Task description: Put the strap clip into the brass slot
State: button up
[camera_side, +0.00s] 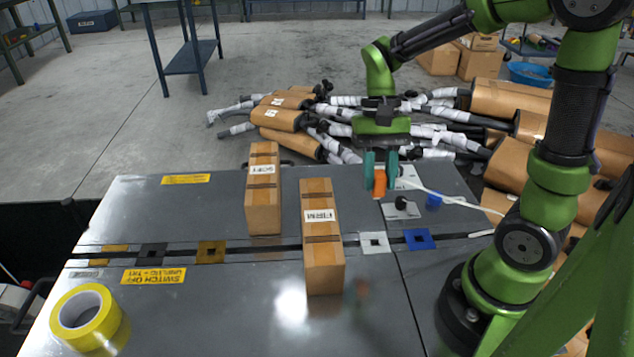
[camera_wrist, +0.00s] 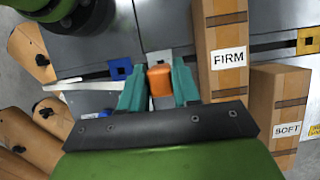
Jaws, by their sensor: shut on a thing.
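My gripper (camera_side: 380,188) has teal fingers and is shut on an orange block, which I take to be the strap clip (camera_side: 380,183). The clip also shows between the fingers in the wrist view (camera_wrist: 160,81). It is held above the grey bench, near the back right. The brass slot (camera_side: 211,251) is a brass-coloured square plate with a dark opening, on the dark groove across the bench. It shows at the right edge of the wrist view (camera_wrist: 308,41). It lies left of my gripper, beyond both cartons. The clip's lower end is partly hidden by the fingers.
A carton marked FIRM (camera_side: 321,240) and one marked SOFT (camera_side: 263,190) stand between my gripper and the brass slot. Silver (camera_side: 374,243), blue (camera_side: 420,239) and black (camera_side: 151,256) slot plates share the groove. A yellow tape roll (camera_side: 88,318) sits front left.

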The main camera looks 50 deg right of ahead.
jog(key=w+a, duration=1.2)
jog(key=shift+w+a, duration=0.25)
jog(key=w+a+f, duration=0.2)
jog(key=w+a, duration=0.1)
jog(key=w+a+f, duration=0.2)
jog(key=w+a, duration=0.1)
jog(key=w+a+f, duration=0.3)
jog(key=w+a, duration=0.1)
jog(key=shift+w+f, duration=0.1)
jog(key=shift+w+a+f, duration=0.45)
jog(key=shift+w+a, duration=0.2)
jog(key=shift+a, duration=0.05)
jog(key=shift+f, duration=0.1)
jog(key=shift+f, duration=2.3)
jog(key=shift+f, duration=0.4)
jog(key=o, duration=1.1)
jog(key=shift+c, duration=0.2)
